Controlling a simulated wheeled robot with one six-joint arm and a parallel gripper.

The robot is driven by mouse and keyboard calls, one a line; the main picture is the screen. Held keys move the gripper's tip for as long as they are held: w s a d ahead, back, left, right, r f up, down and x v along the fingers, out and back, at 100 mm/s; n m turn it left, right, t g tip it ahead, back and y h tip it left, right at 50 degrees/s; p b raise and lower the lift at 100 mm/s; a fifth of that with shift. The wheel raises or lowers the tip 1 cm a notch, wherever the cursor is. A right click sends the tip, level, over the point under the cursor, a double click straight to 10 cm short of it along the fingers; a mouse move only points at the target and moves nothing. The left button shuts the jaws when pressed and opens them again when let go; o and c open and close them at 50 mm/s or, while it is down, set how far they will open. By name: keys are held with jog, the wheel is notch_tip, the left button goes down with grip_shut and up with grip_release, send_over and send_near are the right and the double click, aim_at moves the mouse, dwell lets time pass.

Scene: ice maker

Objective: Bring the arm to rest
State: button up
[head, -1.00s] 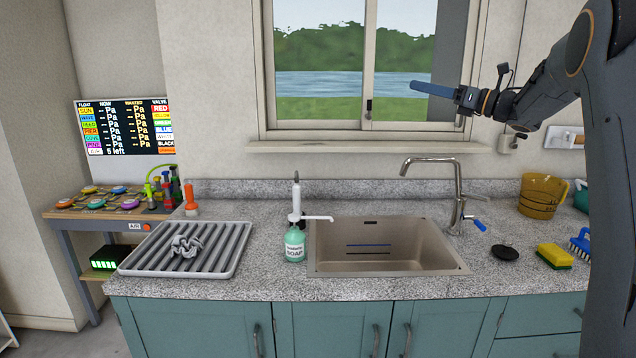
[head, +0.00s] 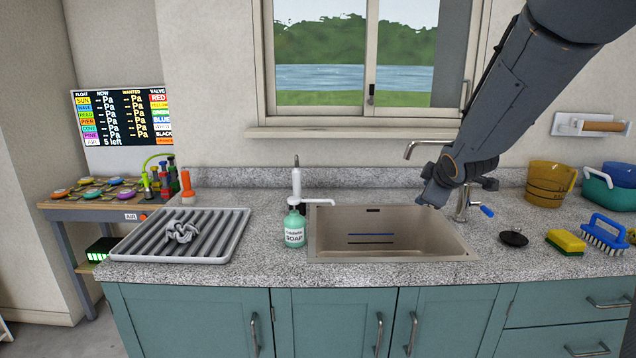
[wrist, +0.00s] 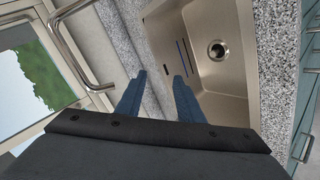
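My gripper (wrist: 159,82) shows in the wrist view as two blue fingers spread apart with nothing between them. Beyond the fingertips are the granite counter and the steel sink (wrist: 222,90). In the head view my arm comes down from the upper right, and its lower end is in front of the faucet and over the sink's back right corner. The fingers cannot be made out clearly there.
The faucet (head: 459,205) stands close behind my arm. A black stopper (head: 513,238), yellow sponge (head: 566,241) and blue brush (head: 604,236) lie right.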

jog(key=s+a+f+m+g+b, duration=0.1)
jog(key=s+a+f+m+g, duration=0.2)
jog(key=s+f, duration=0.3)
jog(key=s+a+f+m+g+b, duration=0.1)
jog(key=s+f+m+g, duration=0.3)
jog(key=s, duration=1.3)
jog(key=s+a+f+m+g+b, duration=0.1)
jog(key=s+a+f+m+g, duration=0.2)
jog(key=s+f, duration=0.5)
jog(key=s+a+m, duration=0.1)
jog(key=s, duration=0.3)
jog(key=shift+a+f+m+g+y, duration=0.3)
jog(key=shift+a+f+m+y, duration=0.05)
jog(key=shift+m+y, duration=0.05)
jog(key=shift+w, duration=0.1)
